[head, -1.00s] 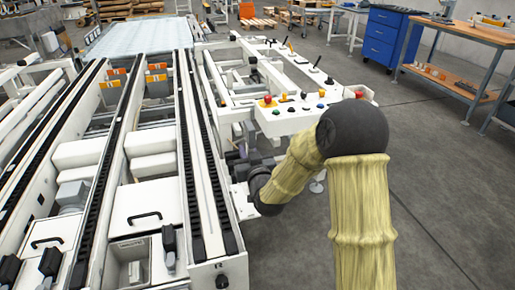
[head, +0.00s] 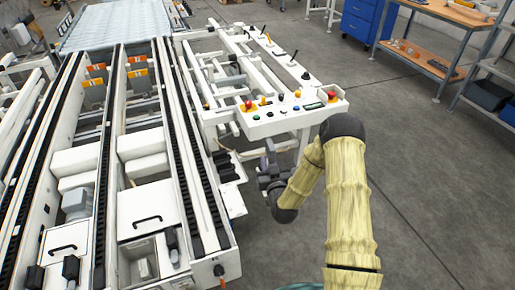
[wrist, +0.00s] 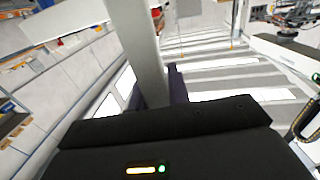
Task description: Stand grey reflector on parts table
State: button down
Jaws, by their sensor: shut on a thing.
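My gripper (head: 268,172) is at the end of my sleeved arm, low beside the right side of the conveyor machine and near the front of its control console. In the wrist view its dark fingers are shut on a long, pale grey bar-like piece (wrist: 137,45), which I take to be the grey reflector. The piece runs up and out of the top of that view. In the head view I cannot make it out clearly. A wood-topped workbench (head: 452,14) stands at the far right; I cannot tell whether it is the parts table.
The white control console (head: 290,118) with buttons and levers is close beyond my gripper. The conveyor machine (head: 215,255) fills the left. A blue drawer cabinet (head: 368,22) and a rack with dark bins (head: 490,95) stand at the right. Grey floor is open between.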

jog(key=s+d+r+m+h+p, duration=0.1)
jog(key=s+d+h+p, duration=0.1)
jog(key=s+d+p, duration=0.3)
jog(key=p, duration=0.4)
jog(key=shift+s+d+r+p, duration=0.2)
jog(key=shift+d+r+p, duration=0.05)
jog(key=shift+p, duration=0.05)
